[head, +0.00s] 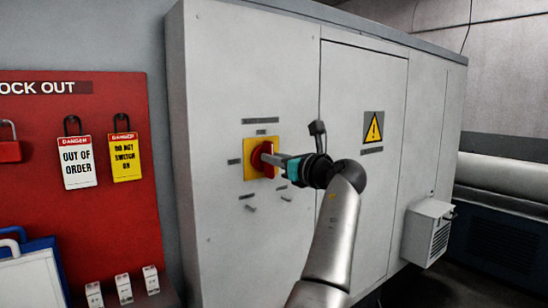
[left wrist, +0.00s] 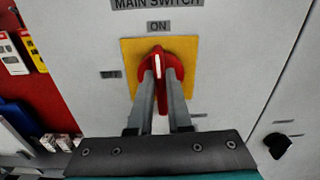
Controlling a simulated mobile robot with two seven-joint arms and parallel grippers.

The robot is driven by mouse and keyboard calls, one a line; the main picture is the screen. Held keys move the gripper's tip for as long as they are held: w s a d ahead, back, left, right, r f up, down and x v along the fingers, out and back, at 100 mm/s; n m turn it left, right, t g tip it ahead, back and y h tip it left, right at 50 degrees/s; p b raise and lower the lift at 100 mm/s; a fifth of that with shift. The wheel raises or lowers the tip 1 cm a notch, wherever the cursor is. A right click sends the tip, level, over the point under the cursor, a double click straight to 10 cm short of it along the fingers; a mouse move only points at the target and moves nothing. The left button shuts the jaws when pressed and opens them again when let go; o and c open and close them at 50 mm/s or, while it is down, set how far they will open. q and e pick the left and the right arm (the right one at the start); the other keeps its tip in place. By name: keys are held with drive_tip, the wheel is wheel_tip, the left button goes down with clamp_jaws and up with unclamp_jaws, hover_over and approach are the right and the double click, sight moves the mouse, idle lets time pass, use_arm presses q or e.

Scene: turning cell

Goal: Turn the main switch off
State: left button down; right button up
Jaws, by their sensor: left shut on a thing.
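The main switch is a red rotary knob (head: 259,157) on a yellow plate (head: 249,173), mounted on the front of a grey cabinet. In the left wrist view the knob (left wrist: 157,62) has a white mark pointing up, toward the ON label (left wrist: 158,27). Another small label (left wrist: 110,74), too blurred to read, is left of the plate. My left gripper (head: 272,158) reaches the knob from the right in the head view. Its two fingers (left wrist: 160,88) are shut on the knob's upright grip, one on each side. My right gripper is in neither view.
A red lockout board (head: 110,215) with hanging tags and padlocks stands left of the cabinet (head: 225,80). Two small pegs stick out below the switch. A vented box (head: 428,233) juts from the cabinet at lower right.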

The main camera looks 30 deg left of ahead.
use_arm(q)
drive_tip(key=shift+s+a+f+n, duration=0.1)
drive_tip(key=shift+s+f+n, duration=0.05)
drive_tip(key=shift+n, duration=2.75)
drive_tip(key=shift+s+a+f+n, duration=0.1)
drive_tip(key=shift+f+n, duration=0.05)
drive_tip(key=shift+n, duration=2.75)
drive_tip(key=shift+s+f+n, duration=0.15)
drive_tip(key=shift+n, duration=2.75)
drive_tip(key=c, duration=0.9)
unclamp_jaws()
drive_tip(key=shift+o, duration=0.3)
